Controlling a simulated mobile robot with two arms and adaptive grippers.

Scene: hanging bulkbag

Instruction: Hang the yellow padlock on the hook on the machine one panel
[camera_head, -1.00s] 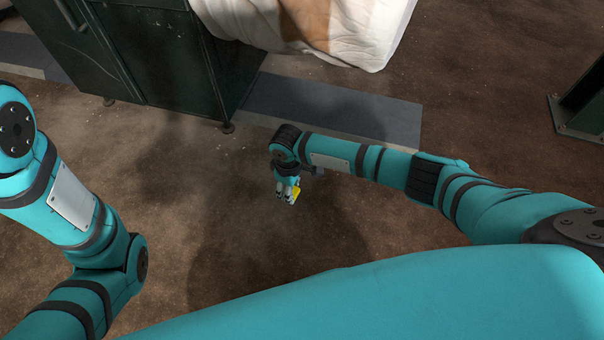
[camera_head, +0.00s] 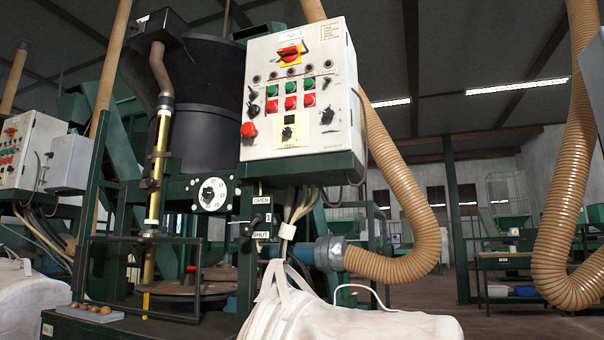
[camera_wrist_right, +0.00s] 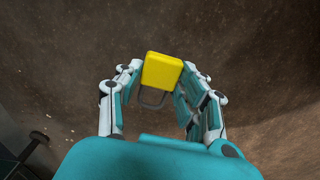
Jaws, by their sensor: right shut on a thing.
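The yellow padlock (camera_wrist_right: 162,71) is in the right wrist view, between the fingers of my right gripper (camera_wrist_right: 162,78). The gripper is shut on its yellow body, and the grey shackle (camera_wrist_right: 153,99) points back toward the palm. In the head view, a white control panel (camera_head: 268,120) stands on the machine, with a number label (camera_head: 290,38) at its top. A red and yellow rotary switch (camera_head: 290,53) sits below the label. A small hook-like piece beside the switch is too small to tell clearly. Neither gripper shows in the head view.
Below the panel are a dial (camera_head: 212,194) and an open/shut lever (camera_head: 250,229). A white bulk bag (camera_head: 350,322) hangs at the bottom. Tan hoses (camera_head: 405,215) curve at the right. A second panel (camera_head: 22,150) stands far left. Bare brown floor (camera_wrist_right: 240,50) lies under my right gripper.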

